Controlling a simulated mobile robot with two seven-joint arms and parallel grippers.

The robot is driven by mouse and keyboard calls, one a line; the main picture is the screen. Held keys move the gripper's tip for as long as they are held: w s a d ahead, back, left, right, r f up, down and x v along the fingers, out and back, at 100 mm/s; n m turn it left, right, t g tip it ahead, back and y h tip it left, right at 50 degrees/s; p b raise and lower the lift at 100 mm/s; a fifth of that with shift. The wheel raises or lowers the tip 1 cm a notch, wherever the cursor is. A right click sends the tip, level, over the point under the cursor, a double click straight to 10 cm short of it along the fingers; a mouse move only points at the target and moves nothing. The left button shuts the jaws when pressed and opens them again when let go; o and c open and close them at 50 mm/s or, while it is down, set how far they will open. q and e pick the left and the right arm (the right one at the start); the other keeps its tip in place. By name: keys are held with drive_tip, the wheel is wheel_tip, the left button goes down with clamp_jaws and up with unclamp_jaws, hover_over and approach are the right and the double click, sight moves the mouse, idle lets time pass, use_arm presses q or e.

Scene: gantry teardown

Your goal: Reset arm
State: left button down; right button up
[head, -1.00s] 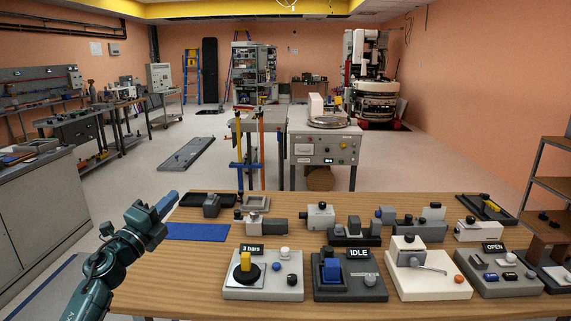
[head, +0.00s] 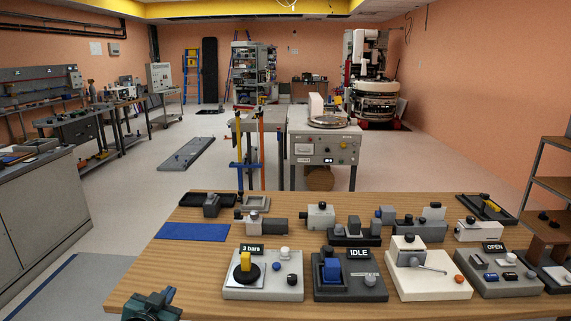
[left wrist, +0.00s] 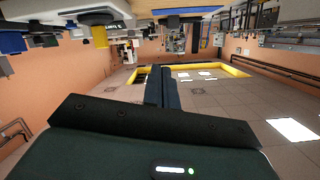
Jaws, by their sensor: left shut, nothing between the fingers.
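My left gripper (head: 158,298) shows at the bottom left of the head view, low by the table's front left corner. Its fingers are shut with nothing between them. The left wrist view looks out over the shut fingers (left wrist: 157,88) at an upside-down room, and nothing is held there. The rest of the left arm is below the head view's edge. My right gripper is in neither view.
The wooden table (head: 205,270) carries several fixtures. Nearest are a "3 bars" box (head: 262,289), an "IDLE" box (head: 350,290), a white lever box (head: 430,288) and an "OPEN" box (head: 505,285). A blue mat (head: 195,231) lies back left. The table's front left is bare.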

use_arm(q)
drive_tip(key=s+d+f+g+h, duration=0.1)
drive_tip(key=s+d+f, duration=0.3)
drive_tip(key=s, duration=0.6)
drive_tip(key=s+d+f+g+h, duration=0.1)
drive_tip(key=s+d+f, duration=0.3)
drive_tip(key=s, duration=0.6)
drive_tip(key=s+d+f+g+h, duration=0.1)
drive_tip(key=s+d+f, duration=0.3)
drive_tip(key=s, duration=0.6)
drive_tip(key=shift+d+n+g, duration=0.4)
drive_tip(key=shift+d+g, duration=0.3)
drive_tip(key=shift+g, duration=0.1)
drive_tip(key=c, duration=2.2)
unclamp_jaws()
drive_tip(key=shift+f, duration=0.1)
